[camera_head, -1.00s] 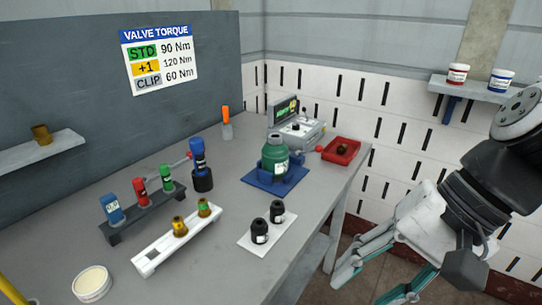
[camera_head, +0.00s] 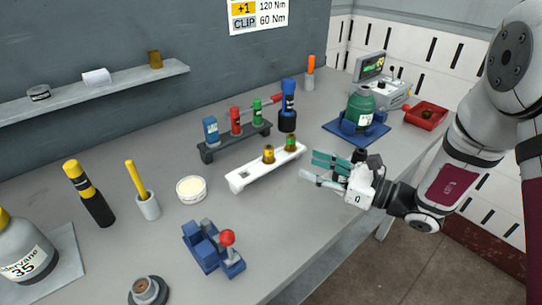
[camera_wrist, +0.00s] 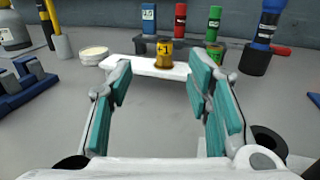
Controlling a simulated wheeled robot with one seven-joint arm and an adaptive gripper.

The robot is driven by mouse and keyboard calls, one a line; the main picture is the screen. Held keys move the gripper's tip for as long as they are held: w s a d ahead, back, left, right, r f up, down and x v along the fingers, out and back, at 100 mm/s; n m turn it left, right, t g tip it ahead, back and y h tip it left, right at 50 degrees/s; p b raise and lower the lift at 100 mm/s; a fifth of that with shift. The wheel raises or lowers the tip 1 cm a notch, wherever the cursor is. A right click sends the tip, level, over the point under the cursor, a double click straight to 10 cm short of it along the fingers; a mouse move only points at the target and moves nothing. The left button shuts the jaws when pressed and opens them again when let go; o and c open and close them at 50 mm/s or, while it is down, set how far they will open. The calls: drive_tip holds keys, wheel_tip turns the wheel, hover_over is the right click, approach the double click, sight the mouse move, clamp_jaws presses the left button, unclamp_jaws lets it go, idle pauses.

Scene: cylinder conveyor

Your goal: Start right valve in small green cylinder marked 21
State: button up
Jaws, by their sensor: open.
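The small green cylinder (camera_head: 359,107) stands upright in a blue cradle (camera_head: 338,128) at the back right of the bench; its label is too small to read. A white rack (camera_head: 240,180) holds two brass valves, a left one with a yellow band (camera_head: 268,155) and a right one with a green band (camera_head: 291,144). In the wrist view the yellow-banded valve (camera_wrist: 164,53) reads "+1". My gripper (camera_head: 312,167) is open and empty above the bench, in front of the rack. The yellow-banded valve shows beyond and between its fingers (camera_wrist: 157,72); the green-banded valve (camera_wrist: 214,56) is partly behind the right finger.
Behind the white rack, a dark rack (camera_head: 205,155) holds blue, red and green pieces, beside a blue-and-black tool (camera_head: 288,103). A grey device (camera_head: 385,92) and red tray (camera_head: 426,120) stand far right. A blue fixture with a red knob (camera_head: 213,248) is in front. Black parts are near my gripper.

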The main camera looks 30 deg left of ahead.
sight(269, 146)
drive_tip(key=shift+w+a+f, duration=0.2)
drive_tip(key=shift+f, duration=0.1)
drive_tip(key=shift+t, duration=0.4)
drive_tip(key=a, duration=0.4)
drive_tip(key=w+a, duration=0.1)
drive_tip(key=a, duration=0.4)
drive_tip(key=w+a, duration=0.1)
drive_tip(key=a, duration=0.3)
drive_tip(key=shift+a+p, duration=0.15)
drive_tip(key=shift+p, duration=0.2)
clamp_jaws()
